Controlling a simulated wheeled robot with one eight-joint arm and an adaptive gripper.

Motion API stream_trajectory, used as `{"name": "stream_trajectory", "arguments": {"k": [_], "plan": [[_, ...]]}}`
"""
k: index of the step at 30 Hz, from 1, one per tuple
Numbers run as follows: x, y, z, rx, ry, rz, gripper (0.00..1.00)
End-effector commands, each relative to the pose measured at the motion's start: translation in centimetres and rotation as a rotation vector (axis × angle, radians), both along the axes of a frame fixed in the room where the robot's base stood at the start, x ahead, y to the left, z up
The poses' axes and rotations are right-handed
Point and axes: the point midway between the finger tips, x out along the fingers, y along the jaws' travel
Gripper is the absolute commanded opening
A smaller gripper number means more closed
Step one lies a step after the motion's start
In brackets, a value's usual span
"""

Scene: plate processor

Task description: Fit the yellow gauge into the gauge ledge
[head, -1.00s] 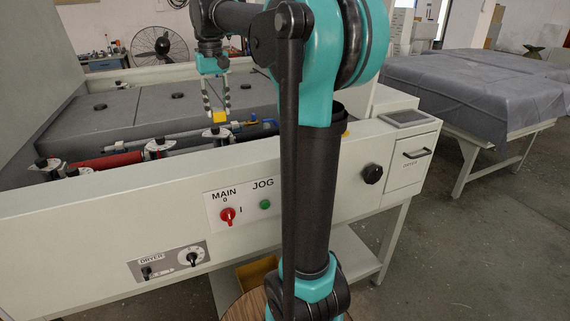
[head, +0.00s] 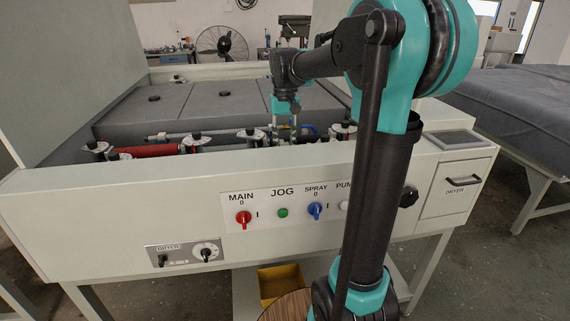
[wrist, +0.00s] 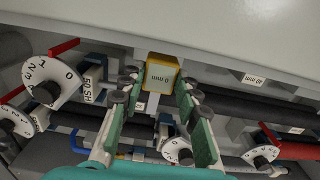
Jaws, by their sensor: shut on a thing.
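The yellow gauge (wrist: 162,74) is a small block with dark "mm" lettering on its pale face. In the wrist view it sits between the fingertips of my gripper (wrist: 160,88), which is shut on it. The gauge is close to the inner side of the machine's pale front wall; I cannot tell whether it touches anything there. In the head view my gripper (head: 284,136) reaches down behind the front panel, which hides the fingertips and the gauge. I cannot clearly make out the gauge ledge.
Numbered white dials (wrist: 52,85), dark rollers (wrist: 255,108) and a red roller (wrist: 295,149) lie close around the fingers. A small label plate (wrist: 253,79) is right of the gauge. The front panel (head: 120,210) with knobs stands before the gripper.

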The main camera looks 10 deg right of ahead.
Motion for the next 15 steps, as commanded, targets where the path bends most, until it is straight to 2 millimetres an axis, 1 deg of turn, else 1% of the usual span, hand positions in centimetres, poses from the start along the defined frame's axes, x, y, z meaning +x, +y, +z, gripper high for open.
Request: {"name": "stream_trajectory", "arguments": {"k": [1,3,6,11,15], "plan": [[0.0,0.0,-1.2,0.000,0.000,0.000,0.00],[0.0,0.0,-2.4,0.000,0.000,0.000,0.00],[0.0,0.0,-3.7,0.000,0.000,0.000,0.00],[0.0,0.0,-4.7,0.000,0.000,0.000,0.00],[0.1,0.0,-6.7,0.000,0.000,0.000,0.00]]}}
